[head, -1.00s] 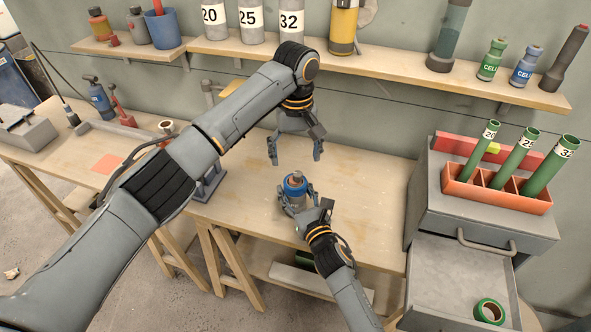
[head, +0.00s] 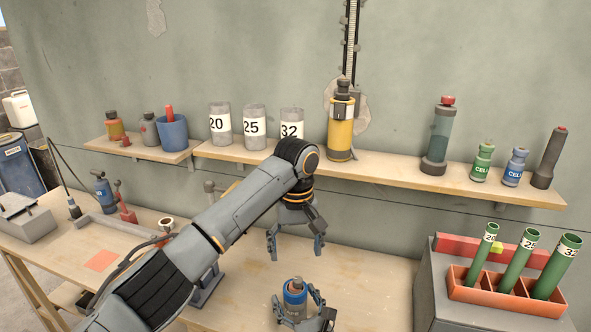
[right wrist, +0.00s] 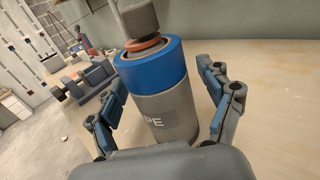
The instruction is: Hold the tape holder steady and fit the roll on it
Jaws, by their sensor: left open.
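The tape holder (head: 295,311) is a grey cylinder standing upright on the bench; in the right wrist view (right wrist: 165,115) the letters "PE" show on it. A blue roll (head: 295,291) sits around the post at its top, with a brown inner ring visible in the right wrist view (right wrist: 150,62). My right gripper (head: 299,296) has a finger on each side of the holder, with small gaps showing between fingers and body. My left gripper (head: 296,250) is open and empty, pointing down above and behind the holder and clear of the roll.
A white roll (head: 166,223) lies on the bench at left, near a red bottle (head: 126,210). A grey cabinet (head: 428,298) with an orange rack of green tubes (head: 490,290) stands at right. A wall shelf (head: 400,178) carries bottles and canisters. The bench right of the holder is clear.

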